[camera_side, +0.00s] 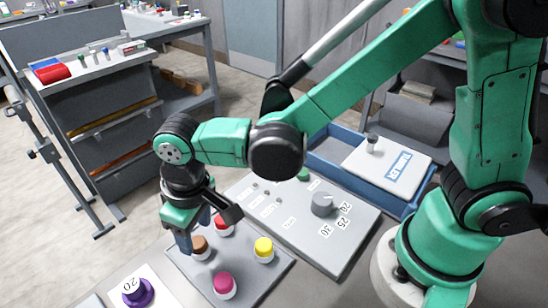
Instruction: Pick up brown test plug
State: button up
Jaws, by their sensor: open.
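The brown test plug (200,247), with a brown top and pale base, stands upright on a grey plate (262,284) with several other plugs. My gripper (203,232) points down over the back left of this plate, with its jaws open. One dark finger comes down just left of the brown plug. The other reaches out to the right, above the red plug. I cannot tell whether a finger touches the brown plug. The brown plug is partly hidden by the gripper.
A red plug (222,226), a yellow plug (263,249) and a magenta plug (223,284) share the plate. A purple knob (138,292) is at lower left. Behind stand a dial panel (335,250) and a blue tray (325,142) with a white lid (385,172).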

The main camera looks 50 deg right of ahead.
aim_at(197, 242)
jog(key=shift+w+f, duration=0.2)
jog(key=shift+f, duration=1.8)
grip_shut()
